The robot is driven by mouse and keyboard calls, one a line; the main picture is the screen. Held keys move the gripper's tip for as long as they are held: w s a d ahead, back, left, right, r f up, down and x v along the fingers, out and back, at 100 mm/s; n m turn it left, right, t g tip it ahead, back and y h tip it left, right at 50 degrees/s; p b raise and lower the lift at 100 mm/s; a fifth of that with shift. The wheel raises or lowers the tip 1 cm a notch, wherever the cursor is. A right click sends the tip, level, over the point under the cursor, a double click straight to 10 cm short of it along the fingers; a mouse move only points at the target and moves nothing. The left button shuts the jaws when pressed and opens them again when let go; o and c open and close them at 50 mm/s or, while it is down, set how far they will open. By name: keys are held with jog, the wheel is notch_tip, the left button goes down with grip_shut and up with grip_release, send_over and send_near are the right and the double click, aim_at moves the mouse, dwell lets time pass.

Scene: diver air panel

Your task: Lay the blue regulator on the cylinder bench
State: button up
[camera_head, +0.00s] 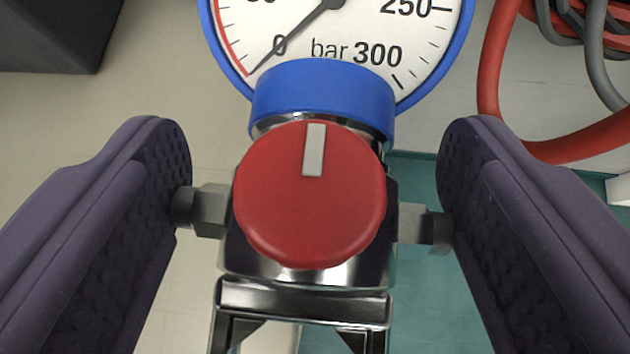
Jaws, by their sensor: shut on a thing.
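The blue regulator (322,95) fills the middle of the view. It has a blue-rimmed white pressure gauge (340,25) at the top, with its needle near 0, and a blue collar below that. A red knob (310,195) with a white mark faces me on its metal body. A metal yoke (303,300) hangs below and runs out of the bottom edge. My gripper (315,215) has one dark purple finger on each side. The fingers are shut on the regulator's side fittings. I cannot make out the cylinder bench.
Red and grey hoses (490,60) are coiled at the upper right. A dark box-like thing (50,35) is at the upper left. A teal surface (430,285) lies below on the right, beside a pale floor (150,90).

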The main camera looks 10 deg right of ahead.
jog(key=shift+s+a+f, duration=0.1)
jog(key=shift+s+f, duration=0.25)
jog(key=shift+f, duration=0.4)
send_over(181, 239)
jog(key=shift+d+p, duration=0.25)
jog(key=shift+p, duration=0.2)
jog(key=shift+a, duration=0.2)
jog(key=shift+f, duration=0.25)
jog(key=shift+f+b, duration=0.5)
jog(key=shift+b, duration=0.2)
jog(key=shift+f+b, duration=0.2)
jog(key=shift+b, duration=0.1)
jog(key=shift+f+b, duration=0.35)
jog(key=shift+f+b, duration=0.65)
dwell(1.0)
jog(key=o, duration=1.5)
